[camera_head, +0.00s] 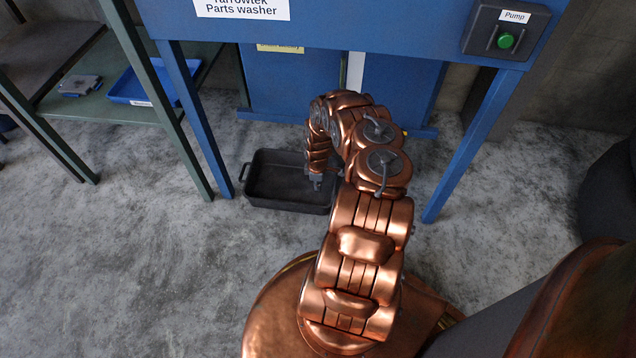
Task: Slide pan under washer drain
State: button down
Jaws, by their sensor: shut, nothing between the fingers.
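A dark rectangular pan (284,200) with a raised rim and a small handle on its left end sits on the concrete floor. It lies below the front of the blue parts washer (380,28), between its two front legs. My copper arm reaches down to the pan's right side and hides part of it. My gripper (316,184) is small and dark in the picture, at the pan's right end. It is shut with nothing held. I cannot tell whether it touches the pan. The washer drain is not clearly visible; a pale vertical strip (356,72) shows under the washer, partly behind my arm.
The washer's left leg (196,115) and right leg (472,145) flank the space. A green shelf unit (110,108) with a blue tray (150,84) stands at left. A green pump button (505,40) is on the washer. The floor at front left is clear.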

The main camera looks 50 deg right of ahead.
aim_at(324, 196)
notch_tip(324, 196, down, 4)
jog(key=shift+f+b, duration=0.2)
jog(key=shift+b, duration=0.55)
jog(key=shift+s+d+r+b, duration=0.1)
jog(key=shift+s+d+b, duration=0.1)
jog(key=shift+s+d, duration=0.3)
jog(key=shift+s+d+b, duration=0.15)
jog(key=shift+s+d, duration=0.1)
jog(key=shift+s, duration=0.45)
jog(key=shift+s+d+r, duration=0.1)
jog(key=shift+s+d, duration=0.3)
jog(key=shift+s, duration=0.1)
jog(key=shift+s+r, duration=0.1)
